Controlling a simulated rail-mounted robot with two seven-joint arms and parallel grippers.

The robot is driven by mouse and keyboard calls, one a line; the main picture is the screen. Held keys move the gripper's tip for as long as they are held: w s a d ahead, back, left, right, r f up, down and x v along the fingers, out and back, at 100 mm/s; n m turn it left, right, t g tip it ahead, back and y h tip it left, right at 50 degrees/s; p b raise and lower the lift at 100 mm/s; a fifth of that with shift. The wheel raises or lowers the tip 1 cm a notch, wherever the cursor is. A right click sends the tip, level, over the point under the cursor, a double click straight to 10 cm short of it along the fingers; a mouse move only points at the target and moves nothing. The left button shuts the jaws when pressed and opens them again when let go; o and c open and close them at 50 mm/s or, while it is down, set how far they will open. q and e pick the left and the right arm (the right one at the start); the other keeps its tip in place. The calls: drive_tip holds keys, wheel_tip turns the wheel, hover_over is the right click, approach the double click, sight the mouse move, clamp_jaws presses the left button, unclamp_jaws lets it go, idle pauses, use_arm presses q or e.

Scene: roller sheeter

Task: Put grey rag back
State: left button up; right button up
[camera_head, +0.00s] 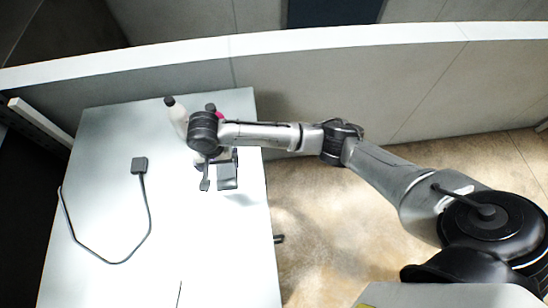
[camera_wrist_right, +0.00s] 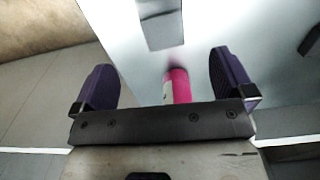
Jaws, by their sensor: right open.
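A grey rectangular piece, which looks like the grey rag (camera_head: 228,178), lies on the light table near its right edge, partly hidden by my right gripper. It also shows in the right wrist view (camera_wrist_right: 160,26), ahead of the fingertips. My right gripper (camera_head: 217,177) is open over the table; in the wrist view its dark fingers (camera_wrist_right: 162,60) are spread with nothing held. A pink and white cylindrical thing (camera_wrist_right: 179,86) shows between the fingers, nearer the wrist than the rag. I cannot tell the gripper's height over the rag. My left gripper is out of view.
A white bottle with a dark cap (camera_head: 177,114) stands at the table's back, left of my right wrist. A black box (camera_head: 139,165) with a looped cable lies on the table's left half. A low partition wall (camera_head: 330,85) runs behind. The table's front (camera_head: 215,250) is mostly clear.

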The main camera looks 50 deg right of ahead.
drive_tip(key=s+a+f+n+y, duration=0.1)
drive_tip(key=s+f+n, duration=0.1)
drive_tip(key=s, duration=0.2)
drive_tip(key=s+a+f+n+t+y, duration=0.1)
drive_tip(key=s+a+f+n, duration=0.1)
drive_tip(key=s, duration=0.3)
drive_tip(key=s+a+f+n+y, duration=0.1)
drive_tip(key=s+f+n, duration=0.1)
drive_tip(key=s, duration=0.2)
drive_tip(key=shift+s+a+f+t, duration=0.1)
drive_tip(key=shift+s+a+t, duration=0.15)
drive_tip(key=shift+t, duration=0.05)
drive_tip(key=shift+n+t, duration=0.7)
drive_tip(key=shift+n, duration=0.2)
drive_tip(key=s+d, duration=0.1)
drive_tip(key=s, duration=0.1)
drive_tip(key=s+d, duration=0.1)
drive_tip(key=s, duration=0.2)
drive_tip(key=s+d, duration=0.2)
drive_tip(key=s, duration=0.1)
drive_tip(key=shift+f, duration=0.35)
drive_tip(key=s+d+r+n+h, duration=0.1)
drive_tip(key=s+d+h, duration=0.1)
drive_tip(key=s+d, duration=0.5)
drive_tip(key=shift+s+d+n+t+h, duration=0.3)
drive_tip(key=shift+s+d+n+h, duration=0.1)
drive_tip(key=shift+s, duration=0.35)
drive_tip(key=shift+r, duration=0.1)
